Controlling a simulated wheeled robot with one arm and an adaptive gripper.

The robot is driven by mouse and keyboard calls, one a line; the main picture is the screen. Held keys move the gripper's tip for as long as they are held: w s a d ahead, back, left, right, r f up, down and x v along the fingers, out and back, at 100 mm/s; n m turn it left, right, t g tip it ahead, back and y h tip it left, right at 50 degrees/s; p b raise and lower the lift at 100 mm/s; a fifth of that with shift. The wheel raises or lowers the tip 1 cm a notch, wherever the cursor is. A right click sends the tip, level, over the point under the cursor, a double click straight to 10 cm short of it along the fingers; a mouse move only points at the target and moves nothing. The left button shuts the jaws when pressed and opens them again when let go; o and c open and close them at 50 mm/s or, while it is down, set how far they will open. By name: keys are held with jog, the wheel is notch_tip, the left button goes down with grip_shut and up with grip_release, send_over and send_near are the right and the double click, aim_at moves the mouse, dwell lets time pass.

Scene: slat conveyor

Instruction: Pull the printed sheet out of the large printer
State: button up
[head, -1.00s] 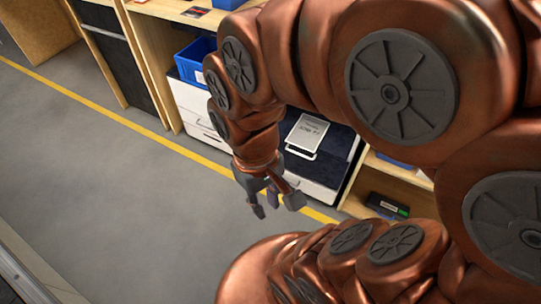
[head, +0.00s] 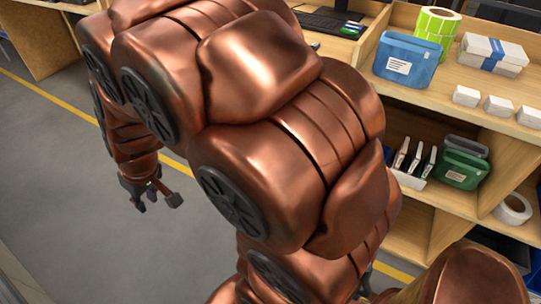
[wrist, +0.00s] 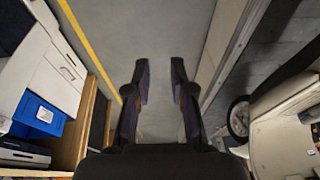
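My gripper (head: 152,196) hangs over the grey floor, left of the shelving in the head view. In the wrist view my gripper (wrist: 161,78) is open, its two dark fingers apart with only floor between them. A white cabinet-like body with drawers (wrist: 52,75), probably the large printer, stands at the left edge of the wrist view, beyond the left finger. The printed sheet is not visible now; in the head view my arm blocks the area where the printer stands. Nothing is held.
A blue bin (wrist: 38,116) stands beside the drawers. Wooden shelves (head: 455,205) at right hold a blue pouch (head: 408,60), green pouches (head: 463,165), a green label roll (head: 437,27) and white boxes (head: 493,55). A yellow line (head: 60,93) crosses the open grey floor.

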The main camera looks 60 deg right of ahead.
jog(key=w+d+f+t+h+b, duration=0.4)
jog(key=w+d+f+b, duration=0.5)
jog(key=w+d+f, duration=0.75)
jog(key=w+d+f+m+h+b, duration=0.15)
jog(key=d+f+h+b, duration=0.55)
jog(key=d, duration=0.7)
jog(key=s+d+f+n+g+h+b, duration=0.1)
jog(key=s+d+f+g+h+b, duration=0.25)
jog(key=s+d+f, duration=0.45)
jog(key=s+d+f+n+g+h+b, duration=0.1)
jog(key=s+d+f+g+h+b, duration=0.2)
jog(key=s+d+f+h+b, duration=0.55)
jog(key=w+d+r+y+p, duration=0.1)
jog(key=w+d+y+p, duration=0.1)
jog(key=d, duration=1)
jog(key=shift+w+r+y+p, duration=0.35)
jog(key=shift+w+y, duration=0.4)
jog(key=shift+y, duration=0.25)
